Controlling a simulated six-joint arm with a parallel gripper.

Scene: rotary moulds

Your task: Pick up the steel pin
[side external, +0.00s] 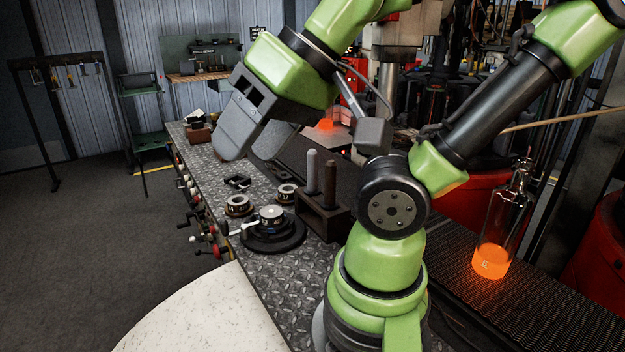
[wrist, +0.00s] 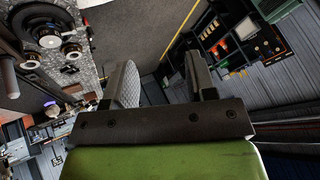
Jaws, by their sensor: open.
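Two pins stand upright in a dark block (side external: 318,222) on the metal bench in the side view. One is a light grey, steel-looking pin (side external: 312,172); the other is a darker brownish pin (side external: 329,185) just right of it. My gripper (side external: 252,148) is in the air above the bench, up and left of the pins and apart from them. In the wrist view my gripper (wrist: 162,78) has its two jaws spread with nothing between them. Rod shapes show at that view's left edge, cut off by the frame.
A dark round fixture (side external: 272,235) with a handle sits left of the block, with small ring parts (side external: 238,205) near it. A glowing orange bottle (side external: 490,258) stands on the belt at right. Bare tread plate (side external: 270,290) lies in front of the round fixture.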

